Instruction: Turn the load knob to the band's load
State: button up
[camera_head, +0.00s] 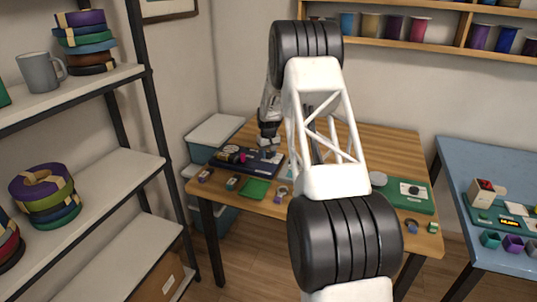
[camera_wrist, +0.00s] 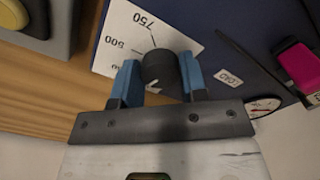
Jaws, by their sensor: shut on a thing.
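The load knob (camera_wrist: 158,68) is a black knob on a white dial card (camera_wrist: 182,40) in the wrist view. The card shows 750 and 500, and a third number is mostly hidden. A thin dark tick lies between the knob and the 750; the knob's own pointer is not clear. My gripper (camera_wrist: 160,78) has its two blue fingers on either side of the knob, shut on it. In the head view my gripper (camera_head: 268,138) is over the dark blue machine (camera_head: 262,168) at the wooden table's back left; the knob is too small to tell there.
A pink part (camera_wrist: 297,66) and a round gauge (camera_wrist: 262,107) are right of the knob. The wooden table (camera_head: 235,140) also holds a green mat (camera_head: 255,188) and a green unit (camera_head: 408,193). A shelf (camera_head: 110,175) stands left.

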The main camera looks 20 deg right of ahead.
aim_at(268, 154)
jog(key=m, duration=0.5)
jog(key=shift+m, duration=0.4)
jog(key=o, duration=0.9)
jog(key=shift+r, duration=0.1)
jog(key=shift+r, duration=3.85)
jog(key=shift+r, duration=0.15)
notch_tip(268, 154, up, 7)
jog(key=shift+f, duration=0.15)
